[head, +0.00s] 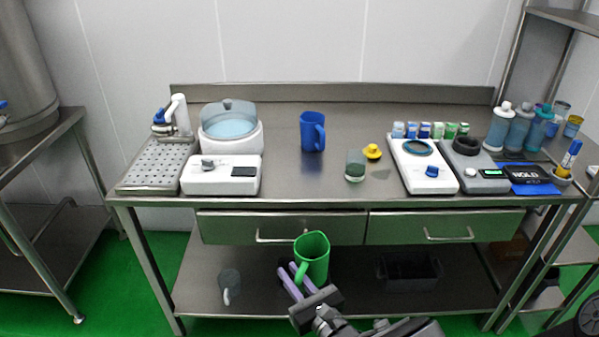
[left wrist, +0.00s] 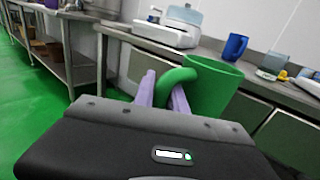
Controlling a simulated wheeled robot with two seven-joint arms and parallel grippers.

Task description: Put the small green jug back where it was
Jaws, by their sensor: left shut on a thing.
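The green jug (head: 316,262) is upright and shows in front of the drawers and lower shelf of the steel table in the head view. My left gripper (head: 296,279) has its purple fingers shut on the jug's handle. In the left wrist view the jug (left wrist: 212,92) stands just beyond the fingers (left wrist: 164,92), with the handle between them. The jug appears held in the air in front of the table; its bottom is partly hidden in the left wrist view. My right gripper is not in view.
A blue jug (head: 312,132) stands on the tabletop (head: 285,170), with free room around it. A glass beaker (head: 355,166) and yellow item (head: 372,151) stand to its right. A white heater with a pot (head: 230,135) is left. A grey cup (head: 229,285) and dark crate (head: 408,272) are below.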

